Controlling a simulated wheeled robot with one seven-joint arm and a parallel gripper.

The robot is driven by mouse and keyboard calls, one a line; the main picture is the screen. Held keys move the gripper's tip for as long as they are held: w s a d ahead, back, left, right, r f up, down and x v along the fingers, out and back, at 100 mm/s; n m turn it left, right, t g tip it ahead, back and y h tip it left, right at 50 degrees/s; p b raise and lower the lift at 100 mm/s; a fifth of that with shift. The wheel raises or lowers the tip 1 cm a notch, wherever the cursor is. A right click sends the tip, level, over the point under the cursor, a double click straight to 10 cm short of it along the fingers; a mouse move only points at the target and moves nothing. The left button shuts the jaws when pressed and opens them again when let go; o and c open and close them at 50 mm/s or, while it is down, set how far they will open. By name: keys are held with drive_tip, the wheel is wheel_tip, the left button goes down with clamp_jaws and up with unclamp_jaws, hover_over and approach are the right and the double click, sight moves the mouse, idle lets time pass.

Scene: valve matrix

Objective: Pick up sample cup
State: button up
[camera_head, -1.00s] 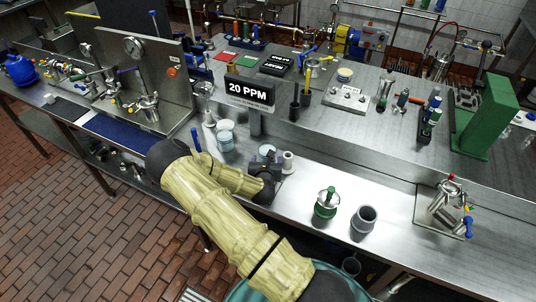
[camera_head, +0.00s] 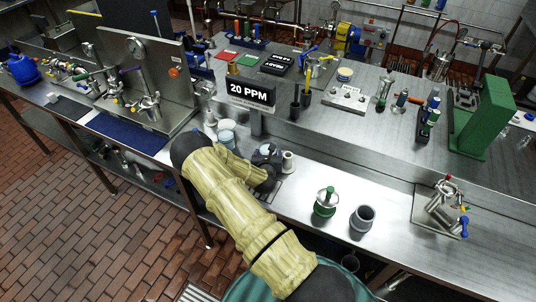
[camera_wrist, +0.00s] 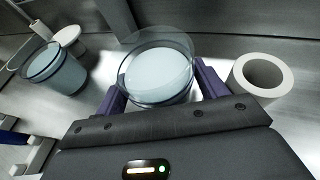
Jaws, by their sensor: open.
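A clear sample cup (camera_wrist: 158,72) with pale bluish contents stands upright in the wrist view, between the two purple fingers of my gripper (camera_wrist: 160,88). The fingers are open, one on each side of the cup; whether either touches it I cannot tell. A second similar cup (camera_wrist: 55,70) stands to the left, and it shows in the head view (camera_head: 226,137) just left of my gripper. In the head view my dark gripper (camera_head: 266,163) is low over the steel counter, and the cup between its fingers is mostly hidden.
A pale hollow cylinder (camera_wrist: 262,78) stands close to the right finger. A green-based container (camera_head: 325,201) and a grey cup (camera_head: 362,218) stand farther right on the counter. The "20 PPM" display (camera_head: 251,93) rises behind my gripper. Bare counter lies right of the grey cup.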

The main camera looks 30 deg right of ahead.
idle(0.4)
drive_tip(key=c, duration=0.9)
drive_tip(key=shift+r, duration=0.15)
wheel_tip(320, 180, up, 10)
drive_tip(key=shift+f+b, duration=0.1)
drive_tip(key=shift+b, duration=1.05)
